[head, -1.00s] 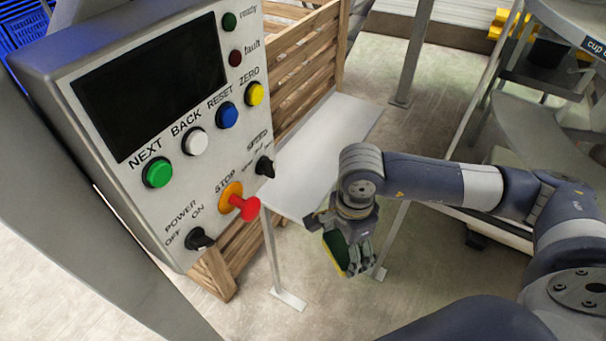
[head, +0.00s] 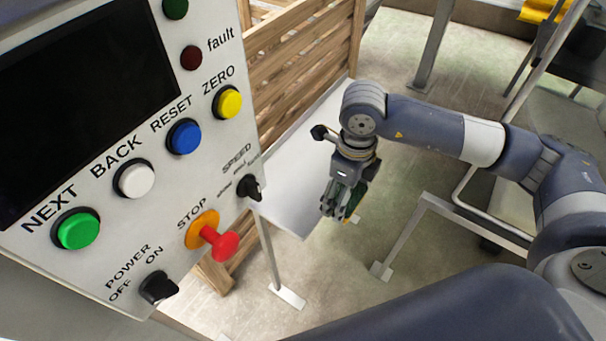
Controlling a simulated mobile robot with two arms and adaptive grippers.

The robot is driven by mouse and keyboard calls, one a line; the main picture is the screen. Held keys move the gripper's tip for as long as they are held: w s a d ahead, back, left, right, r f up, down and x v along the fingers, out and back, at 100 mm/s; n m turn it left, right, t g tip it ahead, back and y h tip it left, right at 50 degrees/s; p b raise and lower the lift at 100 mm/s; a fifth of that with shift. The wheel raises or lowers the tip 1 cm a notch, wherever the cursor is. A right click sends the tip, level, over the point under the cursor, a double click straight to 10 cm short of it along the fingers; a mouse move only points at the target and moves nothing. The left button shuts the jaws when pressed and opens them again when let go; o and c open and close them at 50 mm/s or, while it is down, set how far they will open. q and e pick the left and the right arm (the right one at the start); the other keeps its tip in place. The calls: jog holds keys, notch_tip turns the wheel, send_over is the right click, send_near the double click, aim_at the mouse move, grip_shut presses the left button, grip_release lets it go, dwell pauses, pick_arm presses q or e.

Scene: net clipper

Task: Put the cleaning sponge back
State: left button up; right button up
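My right gripper (head: 343,207) is in the middle of the head view, pointing down in front of the edge of a grey-white shelf (head: 303,185). It is shut on the cleaning sponge (head: 356,199), which shows as a dark green piece with a little yellow at its lower edge. The fingers hide most of the sponge. I cannot tell from this view how high the sponge is relative to the shelf. My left gripper is not in view.
A control panel (head: 111,184) with coloured buttons, a red stop knob (head: 222,245) and switches fills the left side, close by. A slatted wooden crate (head: 309,68) stands behind the shelf. A metal frame leg (head: 400,240) stands right of the gripper. The shelf top looks bare.

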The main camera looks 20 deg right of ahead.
jog(key=w+a, duration=0.2)
jog(key=w, duration=0.1)
jog(key=w+a, duration=0.1)
jog(key=shift+w+f, duration=0.2)
jog(key=shift+f, duration=0.1)
jog(key=b, duration=0.1)
send_over(301, 186)
jog(key=shift+s+d+f, duration=0.15)
jog(key=shift+f, duration=0.2)
jog(key=shift+w+f+b, duration=0.2)
jog(key=shift+b, duration=0.1)
notch_tip(301, 186, down, 3)
jog(key=shift+f+b, duration=0.1)
jog(key=shift+b, duration=0.75)
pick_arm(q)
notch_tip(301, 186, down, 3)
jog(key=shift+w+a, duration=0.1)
pick_arm(e)
jog(key=o, duration=1.2)
